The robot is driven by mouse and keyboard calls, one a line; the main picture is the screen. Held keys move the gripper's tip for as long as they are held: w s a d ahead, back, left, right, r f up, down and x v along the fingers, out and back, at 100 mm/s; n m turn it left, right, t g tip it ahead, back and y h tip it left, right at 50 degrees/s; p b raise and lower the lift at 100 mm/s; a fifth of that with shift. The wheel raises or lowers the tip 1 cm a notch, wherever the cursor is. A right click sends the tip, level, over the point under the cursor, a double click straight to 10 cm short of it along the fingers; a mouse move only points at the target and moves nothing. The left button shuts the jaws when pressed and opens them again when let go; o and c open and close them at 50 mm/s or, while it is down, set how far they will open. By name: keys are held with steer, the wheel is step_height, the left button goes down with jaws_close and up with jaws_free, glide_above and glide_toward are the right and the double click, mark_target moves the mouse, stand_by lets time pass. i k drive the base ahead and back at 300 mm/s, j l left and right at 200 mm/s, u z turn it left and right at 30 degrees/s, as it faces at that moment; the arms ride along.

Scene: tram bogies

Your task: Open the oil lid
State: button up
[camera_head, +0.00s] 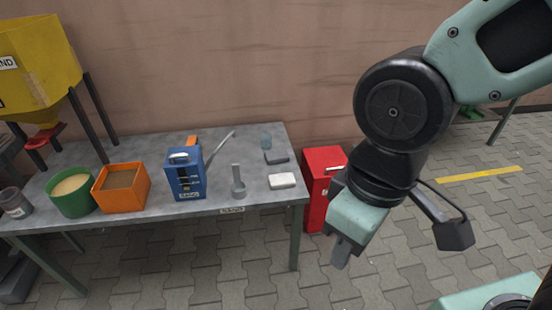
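I cannot make out an oil lid for certain in this view. My gripper (341,254) hangs at the end of my arm on the right, pointing down in front of the red cabinet and right of the table. Its fingers are seen from an angle that does not show whether they are apart. No object shows in them.
The grey table (222,205) holds an orange bin (121,188), a green tub (71,194), a grey tool (238,184) and a white block (282,181). A yellow hopper (38,70) stands at left. The red cabinet (317,190) stands beside the table. Paved floor in front is clear.

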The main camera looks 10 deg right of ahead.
mark_target(323, 163)
steer(key=i, duration=1.35)
steer(key=l+z, duration=0.05)
steer(key=l, duration=0.1)
